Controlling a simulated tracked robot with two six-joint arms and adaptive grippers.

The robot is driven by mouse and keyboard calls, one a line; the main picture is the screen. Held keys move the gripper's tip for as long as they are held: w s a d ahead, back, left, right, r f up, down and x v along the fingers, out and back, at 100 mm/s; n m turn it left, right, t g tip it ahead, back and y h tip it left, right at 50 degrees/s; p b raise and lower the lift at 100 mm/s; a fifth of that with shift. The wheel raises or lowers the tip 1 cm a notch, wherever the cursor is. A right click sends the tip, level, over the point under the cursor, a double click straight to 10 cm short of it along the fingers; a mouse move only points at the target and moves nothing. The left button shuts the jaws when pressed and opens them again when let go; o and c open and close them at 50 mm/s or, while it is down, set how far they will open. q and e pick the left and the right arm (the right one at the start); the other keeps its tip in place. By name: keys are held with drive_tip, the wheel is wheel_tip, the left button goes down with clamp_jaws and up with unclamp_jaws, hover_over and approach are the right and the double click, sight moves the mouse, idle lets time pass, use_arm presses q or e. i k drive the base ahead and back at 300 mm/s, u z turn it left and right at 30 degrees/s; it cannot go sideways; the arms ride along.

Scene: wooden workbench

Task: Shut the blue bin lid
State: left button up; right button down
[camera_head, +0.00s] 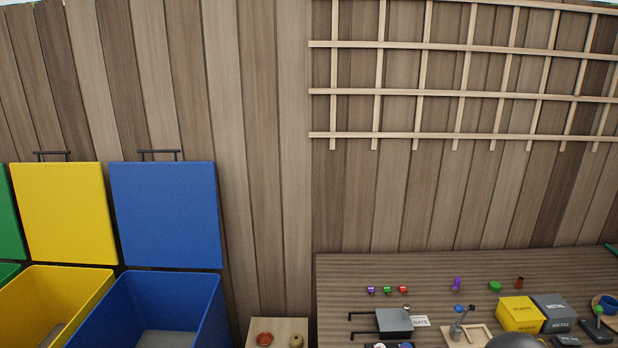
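The blue bin lid (165,215) stands upright and open against the wooden wall at the left. It has a dark bar handle (159,153) along its top edge. The blue bin (216,312) is below it, open at the top, with a grey floor visible inside and its lower part cut off by the picture edge. Neither my left nor my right gripper can be made out in this view. A dark rounded shape at the bottom edge, right of the middle, is too cut off to identify.
A yellow bin (104,284) with its lid (65,213) raised stands left of the blue one, and a green lid (7,215) shows beyond. A small table (278,326) is to the right. The workbench (430,272) holds several small objects and boxes. A lattice hangs above.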

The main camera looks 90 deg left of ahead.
sight(167, 214)
drive_tip(key=z, duration=0.35)
drive_tip(key=i, duration=0.5)
drive_tip(key=u, duration=2.2)
drive_tip(key=i, duration=0.25)
drive_tip(key=u, duration=2.2)
drive_tip(key=k, duration=0.45)
drive_tip(key=u, duration=0.3)
drive_tip(key=i, duration=1.65)
drive_tip(key=z, duration=0.45)
